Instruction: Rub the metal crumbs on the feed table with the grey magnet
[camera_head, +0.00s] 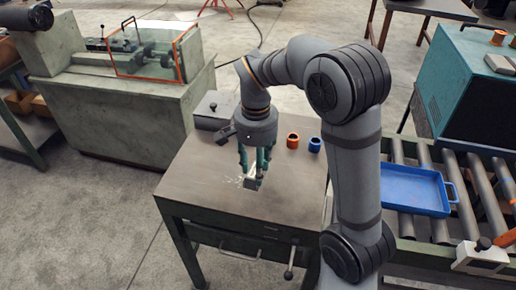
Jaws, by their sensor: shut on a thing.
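My gripper (255,178) points down over the middle of the feed table (200,190), shut on a small grey block, the grey magnet (250,183). The magnet is low, at or just above the table top; I cannot tell whether it touches. The metal crumbs (234,181) show as thin pale specks just left of the magnet. My gripper's fingers hide part of the magnet and perhaps some crumbs.
A blue tray (414,190) lies on the roller conveyor (463,205) at right. The table's front left is clear.

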